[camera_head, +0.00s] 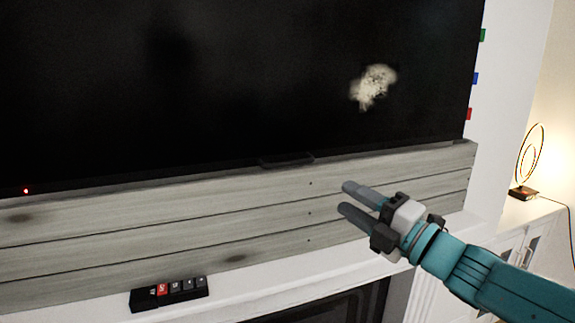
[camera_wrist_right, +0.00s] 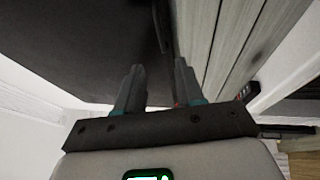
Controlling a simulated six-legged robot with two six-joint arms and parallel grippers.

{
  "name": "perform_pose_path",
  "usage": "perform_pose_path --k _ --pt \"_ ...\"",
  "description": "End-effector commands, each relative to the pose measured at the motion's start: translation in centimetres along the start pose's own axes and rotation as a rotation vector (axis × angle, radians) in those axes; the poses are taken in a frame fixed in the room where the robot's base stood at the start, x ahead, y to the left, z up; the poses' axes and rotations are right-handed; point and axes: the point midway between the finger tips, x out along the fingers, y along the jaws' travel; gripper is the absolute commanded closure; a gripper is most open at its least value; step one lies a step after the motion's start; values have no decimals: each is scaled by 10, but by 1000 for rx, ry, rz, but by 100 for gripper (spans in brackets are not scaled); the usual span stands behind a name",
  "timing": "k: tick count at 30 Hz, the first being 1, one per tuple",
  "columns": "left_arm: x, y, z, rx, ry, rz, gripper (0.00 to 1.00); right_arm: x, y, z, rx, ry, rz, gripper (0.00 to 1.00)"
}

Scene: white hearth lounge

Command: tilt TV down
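The TV (camera_head: 220,80) is a large black screen filling the top of the head view, with a pale reflection at its right. A small dark handle or tab (camera_head: 287,160) sits at the middle of its bottom edge. My right gripper (camera_head: 348,199) is in front of the wood planks, below and right of that tab, open and empty. In the right wrist view its two fingers (camera_wrist_right: 158,75) stand apart, with the dark TV (camera_wrist_right: 70,45) at the left and planks at the right. My left gripper is not in view.
A grey wood plank panel (camera_head: 120,230) runs below the TV, above a white mantel (camera_head: 250,285). A black block with several keys (camera_head: 170,293) is at the mantel's front. A ring lamp (camera_head: 527,165) stands on a white cabinet at the right. Small coloured tabs (camera_head: 475,78) line the TV's right edge.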

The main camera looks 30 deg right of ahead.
Motion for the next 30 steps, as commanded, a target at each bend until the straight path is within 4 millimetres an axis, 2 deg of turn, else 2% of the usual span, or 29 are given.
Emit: perform_pose_path --k 12,18,23,30 --pt "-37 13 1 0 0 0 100 104 3 -5 8 10 -3 63" --pt "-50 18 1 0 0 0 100 141 2 -6 6 9 -2 63" --pt "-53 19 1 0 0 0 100 154 -1 -6 5 7 -3 63" --pt "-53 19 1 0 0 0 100 157 -2 -6 5 6 -2 63"
